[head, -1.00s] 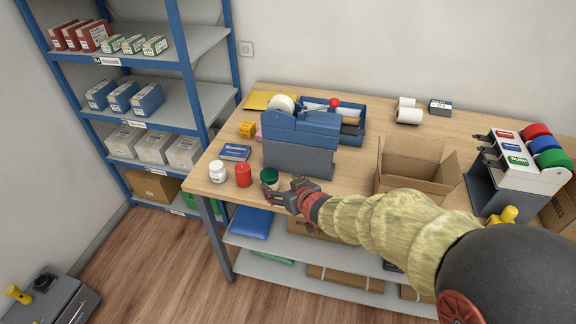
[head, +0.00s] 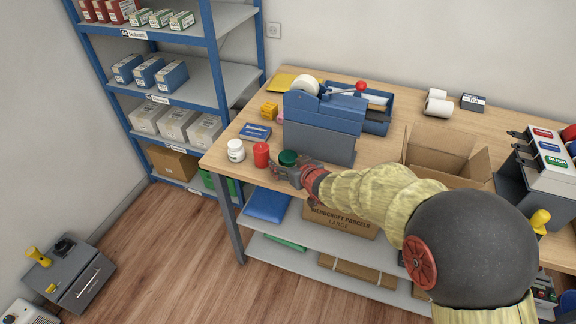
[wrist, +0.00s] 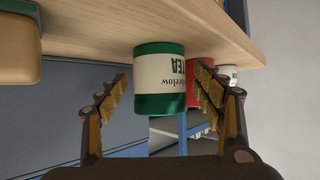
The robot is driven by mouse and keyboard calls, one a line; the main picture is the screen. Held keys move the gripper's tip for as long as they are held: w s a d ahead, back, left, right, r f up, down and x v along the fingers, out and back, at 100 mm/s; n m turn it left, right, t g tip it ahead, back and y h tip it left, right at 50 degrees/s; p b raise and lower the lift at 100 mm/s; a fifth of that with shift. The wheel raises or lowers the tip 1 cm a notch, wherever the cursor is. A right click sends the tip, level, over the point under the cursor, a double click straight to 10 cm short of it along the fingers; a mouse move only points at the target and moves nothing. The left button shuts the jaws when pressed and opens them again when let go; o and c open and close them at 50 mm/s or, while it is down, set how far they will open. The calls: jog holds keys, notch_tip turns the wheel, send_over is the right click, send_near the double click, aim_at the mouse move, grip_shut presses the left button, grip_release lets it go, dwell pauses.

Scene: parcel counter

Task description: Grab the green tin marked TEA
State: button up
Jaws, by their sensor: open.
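The green tin (head: 288,158) stands on the counter near its front edge, right of a red tin (head: 261,155). In the wrist view, which is upside down, the green tin (wrist: 160,102) shows a cream label reading TEA. My gripper (head: 287,170) is at the front of the green tin and hides its lower part in the head view. In the wrist view my gripper (wrist: 162,80) is open, with one finger on each side of the tin. Gaps show between the fingers and the tin. The red tin (wrist: 199,72) shows behind the right finger.
A white jar (head: 236,150) stands left of the red tin. A blue and grey dispenser (head: 322,125) stands close behind the green tin. An open carton (head: 440,158) is to the right. A blue box (head: 255,132) lies behind the jar.

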jog(key=shift+c, duration=0.5)
jog(key=c, duration=1.1)
jog(key=shift+c, duration=0.7)
jog(key=shift+r, duration=0.1)
